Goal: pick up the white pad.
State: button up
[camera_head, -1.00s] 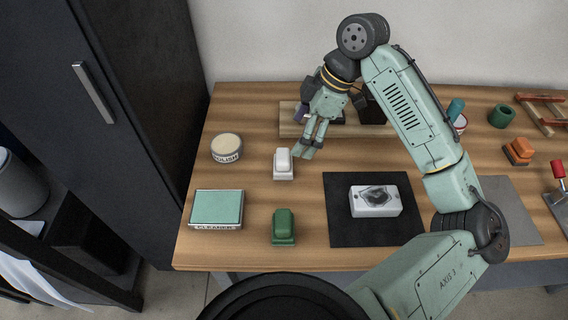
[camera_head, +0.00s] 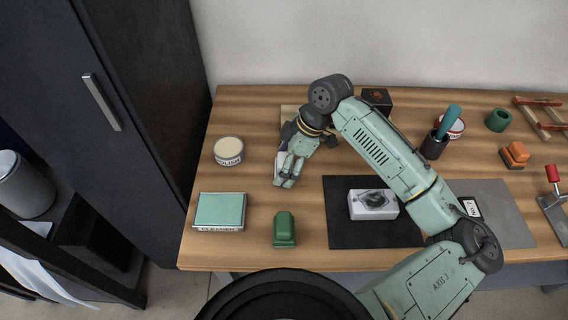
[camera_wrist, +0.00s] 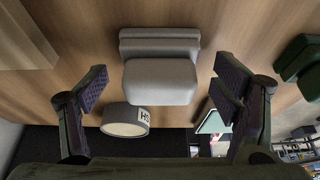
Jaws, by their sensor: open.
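The white pad (camera_wrist: 160,75) lies on the wooden table, centred between the open fingers in the wrist view, and looks grey there. In the head view my gripper (camera_head: 286,180) is over the pad's place and hides most of it; a pale sliver (camera_head: 280,160) shows beside the fingers. My gripper, also in the wrist view (camera_wrist: 165,105), is open with a finger on each side of the pad and a gap on both sides. I cannot tell how far the fingertips are above the table.
A round polish tin (camera_head: 229,151) stands left of my gripper. A green cleaner pad box (camera_head: 220,211) and a green block (camera_head: 284,229) lie nearer the front. A black mat (camera_head: 345,235) with a pale block (camera_head: 373,204) lies to the right. Bare wood surrounds the pad.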

jog(key=c, duration=1.4)
